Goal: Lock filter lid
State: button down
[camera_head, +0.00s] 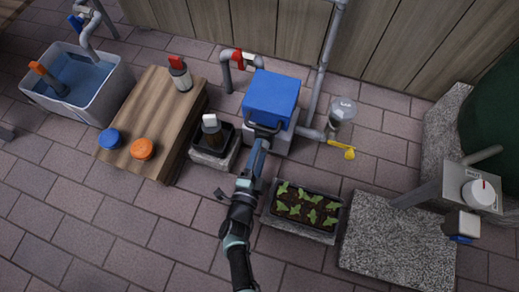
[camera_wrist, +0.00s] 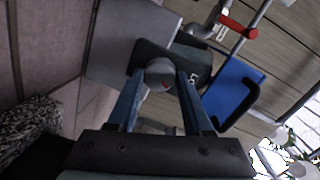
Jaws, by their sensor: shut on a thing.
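The filter is a pale grey box (camera_head: 281,137) by the wall with a blue lid (camera_head: 270,92) on top. The lid also shows in the wrist view (camera_wrist: 233,88), with a black handle (camera_wrist: 246,100). My gripper (camera_head: 262,146) is at the front of the box, below the lid handle. In the wrist view my gripper (camera_wrist: 162,78) has its blue fingers on both sides of a round grey knob (camera_wrist: 158,68) with a small red mark. The knob sits on a dark plate (camera_wrist: 200,71) with a white symbol. My gripper hides the knob in the head view.
A planter (camera_head: 303,211) with seedlings stands right of my arm. A bottle in a black tray (camera_head: 212,139) stands left of the filter. A wooden bench (camera_head: 155,105) and a water tub (camera_head: 75,82) are further left. Pipes with a red valve (camera_head: 238,59) run behind.

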jog(key=n, duration=0.4)
jog(key=shift+h+p, duration=0.35)
jog(key=shift+h, duration=0.05)
jog(key=shift+n, duration=0.4)
jog(key=shift+c, duration=1.6)
grip_release()
jog(key=shift+a, duration=0.1)
jog(key=p+v, duration=0.4)
jog(key=v, duration=0.9)
jog(key=shift+r+p, duration=0.25)
jog(key=shift+p, duration=0.05)
